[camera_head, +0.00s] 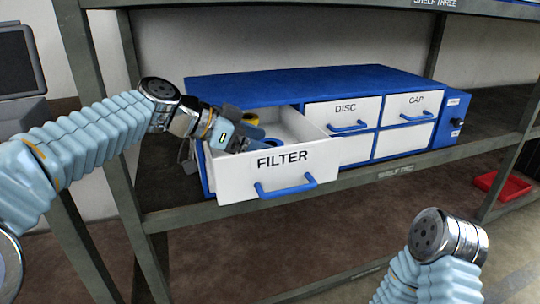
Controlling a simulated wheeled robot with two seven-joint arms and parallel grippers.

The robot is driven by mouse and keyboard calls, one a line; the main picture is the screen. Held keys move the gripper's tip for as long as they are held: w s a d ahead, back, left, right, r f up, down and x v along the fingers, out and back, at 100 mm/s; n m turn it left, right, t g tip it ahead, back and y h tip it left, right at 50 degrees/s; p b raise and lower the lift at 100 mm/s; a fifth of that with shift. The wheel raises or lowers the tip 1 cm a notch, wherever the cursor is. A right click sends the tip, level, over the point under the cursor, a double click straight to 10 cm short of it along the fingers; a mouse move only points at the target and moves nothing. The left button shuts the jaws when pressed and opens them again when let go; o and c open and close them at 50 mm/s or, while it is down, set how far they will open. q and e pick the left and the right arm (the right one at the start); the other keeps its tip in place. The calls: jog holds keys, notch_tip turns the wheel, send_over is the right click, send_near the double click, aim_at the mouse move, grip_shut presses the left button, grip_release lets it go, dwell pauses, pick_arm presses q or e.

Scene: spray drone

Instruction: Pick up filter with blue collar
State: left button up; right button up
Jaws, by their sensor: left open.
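The white drawer labelled FILTER (235,181) is pulled out of the blue cabinet (290,85). My left gripper (255,138) is open and reaches into this drawer from the left. Inside, a small blue ring-like part (273,143) shows at the fingers; it may be the blue collar of a filter, but its body is hidden. A yellow part (250,118) shows just behind the gripper. I cannot tell whether the fingers touch either part. My right arm comes in at the lower right, and its gripper is not visible.
The cabinet stands on a metal shelf (395,175). Its DISC drawer (343,115) and CAP drawer (409,107) are shut. The filter drawer's blue handle (286,188) sticks out in front. A red tray (503,186) lies at the far right. A shelf post (127,190) stands left of the cabinet.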

pick_arm(q)
jog(key=shift+d, duration=0.1)
jog(key=shift+c, duration=0.4)
jog(key=c, duration=1.2)
